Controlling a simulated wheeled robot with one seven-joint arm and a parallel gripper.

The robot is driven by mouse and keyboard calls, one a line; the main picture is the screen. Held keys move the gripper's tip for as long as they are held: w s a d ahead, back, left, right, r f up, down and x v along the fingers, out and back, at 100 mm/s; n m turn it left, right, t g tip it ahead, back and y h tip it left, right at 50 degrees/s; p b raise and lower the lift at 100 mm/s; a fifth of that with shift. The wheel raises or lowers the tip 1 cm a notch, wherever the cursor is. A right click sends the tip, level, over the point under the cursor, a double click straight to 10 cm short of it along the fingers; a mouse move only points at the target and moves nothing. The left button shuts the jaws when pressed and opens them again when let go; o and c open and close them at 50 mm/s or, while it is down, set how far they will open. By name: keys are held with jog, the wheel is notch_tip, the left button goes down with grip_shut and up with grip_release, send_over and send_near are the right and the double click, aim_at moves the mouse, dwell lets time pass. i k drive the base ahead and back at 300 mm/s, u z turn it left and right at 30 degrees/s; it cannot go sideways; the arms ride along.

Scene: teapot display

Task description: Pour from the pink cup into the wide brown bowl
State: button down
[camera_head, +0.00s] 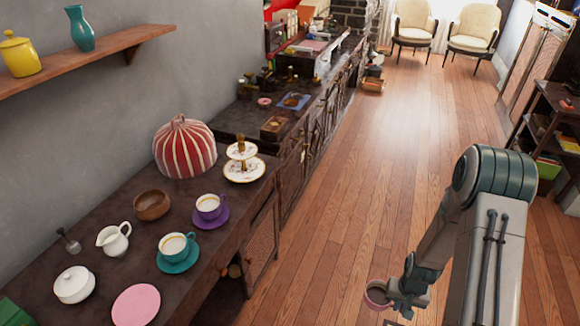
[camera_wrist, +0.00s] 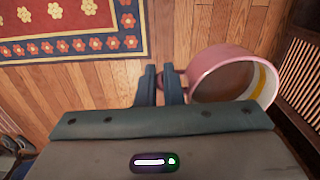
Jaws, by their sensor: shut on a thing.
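The pink cup (camera_wrist: 222,72) is in my gripper (camera_wrist: 162,84), whose fingers are shut on its handle. In the wrist view the cup's opening faces right and partly toward the camera, with brown liquid or a brown inside and a yellow band at the rim. In the head view the pink cup (camera_head: 377,294) hangs over the wooden floor, right of the counter, with my gripper (camera_head: 393,291) beside it. The wide brown bowl (camera_head: 152,205) stands upright on the counter, left of the purple cup. It is well apart from my gripper. Its inside looks empty.
The floor is largely clear.

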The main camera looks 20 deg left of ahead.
aim_at(151, 205)
jog(key=i, duration=1.15)
jog(key=u, duration=2.35)
